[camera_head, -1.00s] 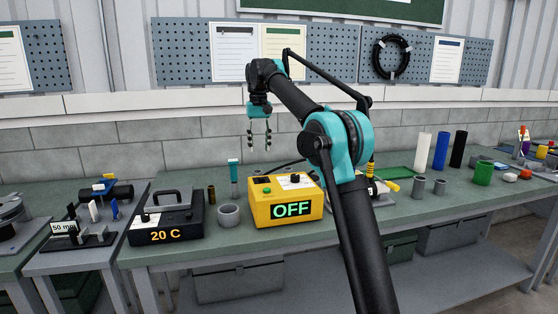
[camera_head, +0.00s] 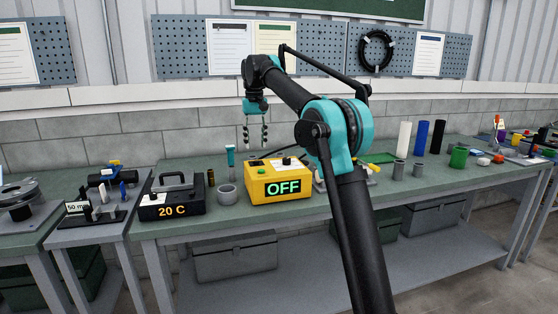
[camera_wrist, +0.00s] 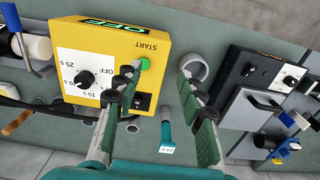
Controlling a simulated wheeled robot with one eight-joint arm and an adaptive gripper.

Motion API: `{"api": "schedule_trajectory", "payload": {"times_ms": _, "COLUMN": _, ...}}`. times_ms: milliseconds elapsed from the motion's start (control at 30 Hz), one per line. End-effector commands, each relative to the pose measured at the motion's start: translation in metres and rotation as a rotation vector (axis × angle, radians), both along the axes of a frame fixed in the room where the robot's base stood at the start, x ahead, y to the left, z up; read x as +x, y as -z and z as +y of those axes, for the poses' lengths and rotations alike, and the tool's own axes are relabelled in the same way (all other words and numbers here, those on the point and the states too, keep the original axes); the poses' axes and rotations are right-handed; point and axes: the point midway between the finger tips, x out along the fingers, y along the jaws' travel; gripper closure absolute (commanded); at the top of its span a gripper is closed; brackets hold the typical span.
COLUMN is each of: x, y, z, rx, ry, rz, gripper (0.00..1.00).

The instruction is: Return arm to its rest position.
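My gripper (camera_head: 255,138) hangs above the workbench with its fingers pointing down, open and empty. In the wrist view the two fingers (camera_wrist: 162,88) stand apart with nothing held between them. My arm is raised and bent at the elbow. Below the gripper is a yellow timer box (camera_head: 283,184) whose display reads OFF. It also shows in the wrist view (camera_wrist: 108,62), with a dial and a green START button partly beside one finger.
A black heater box (camera_head: 170,204) reading 20 C, a grey ring (camera_head: 227,194) and a teal-topped tool (camera_head: 231,158) stand on the green bench (camera_head: 320,208). Several coloured cylinders stand at the right. The space around the raised arm looks clear.

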Motion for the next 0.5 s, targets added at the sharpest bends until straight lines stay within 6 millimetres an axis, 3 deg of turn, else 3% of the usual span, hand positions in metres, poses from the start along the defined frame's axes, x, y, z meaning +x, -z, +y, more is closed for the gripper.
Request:
{"api": "schedule_trajectory", "payload": {"times_ms": 267, "x": -0.008, "y": 0.018, "z": -0.030, "rx": 0.011, "ry": 0.024, "rz": -0.029, "gripper": 0.60}}
{"api": "schedule_trajectory", "payload": {"times_ms": 500, "x": -0.030, "y": 0.051, "z": -0.076, "rx": 0.025, "ry": 0.061, "rz": -0.072, "gripper": 0.60}}
